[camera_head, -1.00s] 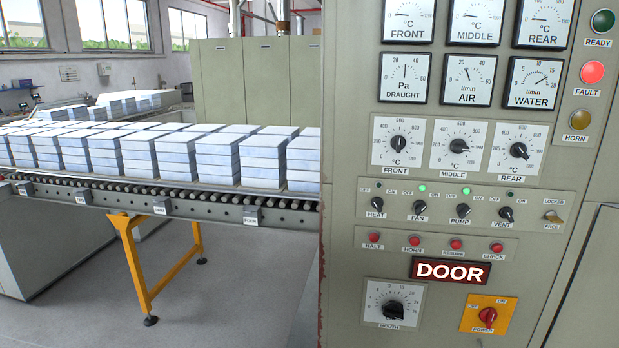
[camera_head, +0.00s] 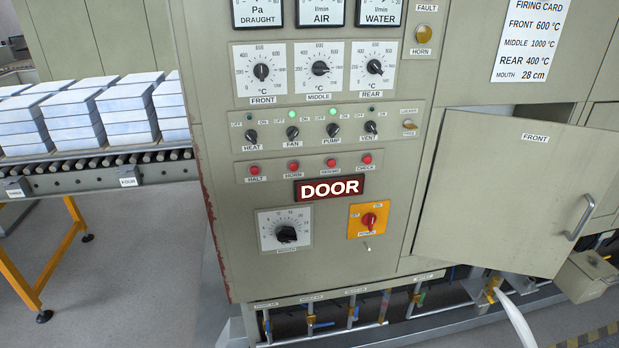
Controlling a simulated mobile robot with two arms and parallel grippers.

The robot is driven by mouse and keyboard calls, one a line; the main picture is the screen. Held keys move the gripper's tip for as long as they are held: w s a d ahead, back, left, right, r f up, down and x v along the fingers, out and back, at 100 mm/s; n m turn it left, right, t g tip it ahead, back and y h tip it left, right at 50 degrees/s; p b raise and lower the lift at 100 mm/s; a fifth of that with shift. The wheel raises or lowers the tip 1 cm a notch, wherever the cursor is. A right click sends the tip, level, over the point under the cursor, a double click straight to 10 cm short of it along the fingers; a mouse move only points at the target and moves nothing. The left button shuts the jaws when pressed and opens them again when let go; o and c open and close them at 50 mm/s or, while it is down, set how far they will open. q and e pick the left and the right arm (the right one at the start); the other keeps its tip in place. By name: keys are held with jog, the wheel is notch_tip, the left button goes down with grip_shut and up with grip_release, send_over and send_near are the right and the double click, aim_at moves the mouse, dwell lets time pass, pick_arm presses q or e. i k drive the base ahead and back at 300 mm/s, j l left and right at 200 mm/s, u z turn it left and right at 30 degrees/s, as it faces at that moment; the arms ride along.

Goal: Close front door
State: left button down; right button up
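The front door (camera_head: 510,195) is a grey-green metal panel labelled FRONT on the right side of the cabinet. It stands open, swung outward, with a gap showing along its top edge. A grey bar handle (camera_head: 580,218) is on its right side. Neither of my grippers is in view, and nothing is seen touching the door or its handle.
The control panel (camera_head: 218,195) stands left of the door, with a lit DOOR sign (camera_head: 329,189). Valves and pipes (camera_head: 350,312) run below it. A metal box (camera_head: 586,276) sits low at the right. A roller conveyor (camera_head: 100,178) carries stacked blocks at the left.

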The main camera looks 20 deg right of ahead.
aim_at(506, 193)
jog(key=l+z, duration=0.1)
jog(key=z, duration=1.8)
